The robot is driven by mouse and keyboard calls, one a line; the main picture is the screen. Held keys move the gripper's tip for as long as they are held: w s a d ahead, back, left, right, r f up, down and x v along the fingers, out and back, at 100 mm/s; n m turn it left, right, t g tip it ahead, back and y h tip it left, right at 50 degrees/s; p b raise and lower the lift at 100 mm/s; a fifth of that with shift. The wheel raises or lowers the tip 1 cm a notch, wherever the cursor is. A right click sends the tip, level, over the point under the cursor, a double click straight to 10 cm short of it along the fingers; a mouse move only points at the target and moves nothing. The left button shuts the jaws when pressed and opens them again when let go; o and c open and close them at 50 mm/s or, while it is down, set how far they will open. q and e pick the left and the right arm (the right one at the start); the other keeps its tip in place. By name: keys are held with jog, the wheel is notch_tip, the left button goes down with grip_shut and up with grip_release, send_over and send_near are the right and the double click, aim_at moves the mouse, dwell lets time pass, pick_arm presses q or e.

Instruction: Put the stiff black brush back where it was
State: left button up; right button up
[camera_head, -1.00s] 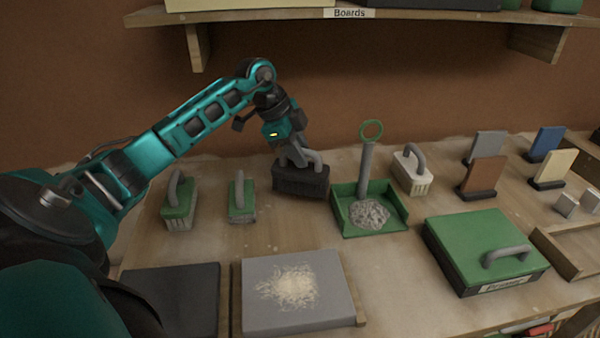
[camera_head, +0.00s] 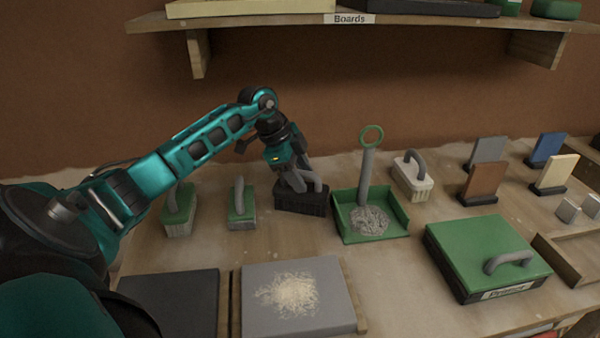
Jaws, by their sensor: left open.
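The stiff black brush (camera_head: 301,200) stands upright on the bench, between a small green-topped brush on its left and the green dustpan on its right. It has a dark block and a grey curved handle. My left gripper (camera_head: 300,182) comes down over it from the upper left. Its fingers are open at the handle and partly hide it; I cannot tell whether they touch it. My right gripper is out of view.
Two green-topped brushes (camera_head: 178,212) (camera_head: 242,204) stand left of it. The green dustpan (camera_head: 400,207), holding grey debris and an upright ring-topped tool (camera_head: 366,180), is close on its right. A pale brush (camera_head: 411,180) stands beyond. The Boards shelf (camera_head: 260,24) overhangs behind.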

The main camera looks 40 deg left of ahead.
pick_arm(q)
jog(key=shift+r, duration=0.1)
jog(key=v, duration=1.2)
jog(key=shift+p, duration=0.45)
jog(key=shift+s, duration=0.1)
